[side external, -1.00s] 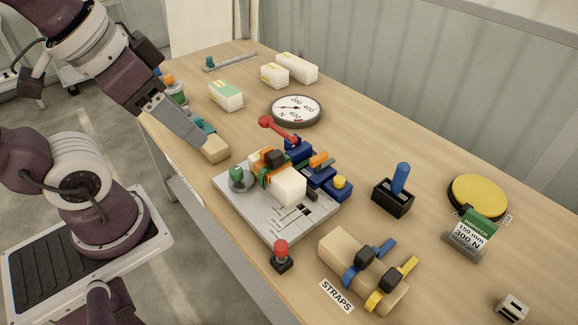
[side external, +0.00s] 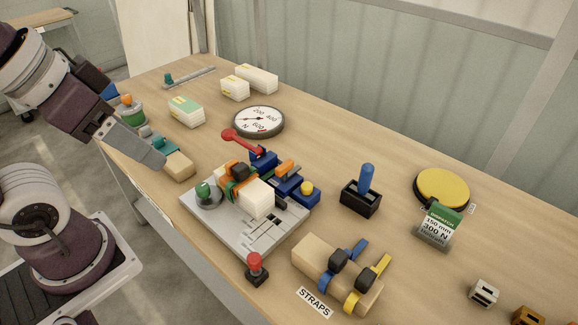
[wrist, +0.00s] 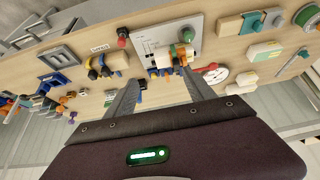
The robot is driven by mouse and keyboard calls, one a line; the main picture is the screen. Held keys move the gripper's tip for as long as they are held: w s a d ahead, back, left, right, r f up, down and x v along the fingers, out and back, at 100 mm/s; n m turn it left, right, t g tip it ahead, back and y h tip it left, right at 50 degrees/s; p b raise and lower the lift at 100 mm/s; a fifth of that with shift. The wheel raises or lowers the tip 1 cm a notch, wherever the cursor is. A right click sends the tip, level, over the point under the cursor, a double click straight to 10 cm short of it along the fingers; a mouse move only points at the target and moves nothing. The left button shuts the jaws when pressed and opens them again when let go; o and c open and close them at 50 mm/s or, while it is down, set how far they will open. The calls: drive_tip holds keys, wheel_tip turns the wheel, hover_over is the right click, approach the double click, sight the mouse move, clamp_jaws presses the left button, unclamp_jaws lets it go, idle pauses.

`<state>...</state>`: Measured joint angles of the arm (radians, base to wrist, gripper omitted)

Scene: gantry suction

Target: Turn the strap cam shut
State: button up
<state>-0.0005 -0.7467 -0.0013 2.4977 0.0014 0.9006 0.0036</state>
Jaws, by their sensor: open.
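A grey fixture plate (side external: 225,236) carries a white block (side external: 257,199) with an orange strap (side external: 232,184) beside it and a dark cam or buckle on the strap (side external: 240,170). Whether the cam is turned is too small to tell. A red-knobbed lever (side external: 240,140) rises behind, over blue parts (side external: 292,187). The plate also shows in the wrist view (wrist: 150,38). My gripper (wrist: 160,75) is open and empty, its fingers spread on either side of the blue parts in that view. In the side view it is at the left, apart from the fixture; only one finger shows clearly.
A tan block with blue and yellow straps (side external: 309,253) stands at the front, by a STRAPS label (side external: 314,303). A red button (side external: 256,266), blue-handled switch (side external: 362,195), yellow disc (side external: 443,187) and round dial (side external: 258,121) surround the fixture. A tan-and-teal tool (side external: 180,166) lies near my finger.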

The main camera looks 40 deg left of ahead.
drive_tip(key=shift+o, duration=0.2)
drive_tip(key=w+m+g+y, duration=0.1)
drive_tip(key=w+m+g, duration=0.1)
drive_tip(key=w+m, duration=0.4)
drive_tip(key=w, duration=0.4)
drive_tip(key=shift+a+y, duration=0.4)
drive_tip(key=m+g+h, duration=0.2)
drive_tip(key=m+g, duration=0.2)
drive_tip(key=m, duration=0.8)
hover_over(284, 164)
wheel_tip(284, 164, down, 16)
drive_tip(key=shift+s+r, duration=0.1)
wheel_tip(284, 164, down, 7)
drive_tip(key=shift+r, duration=0.2)
drive_tip(key=shift+f, duration=0.5)
drive_tip(key=c, duration=1.4)
drive_tip(key=shift+o, duration=0.2)
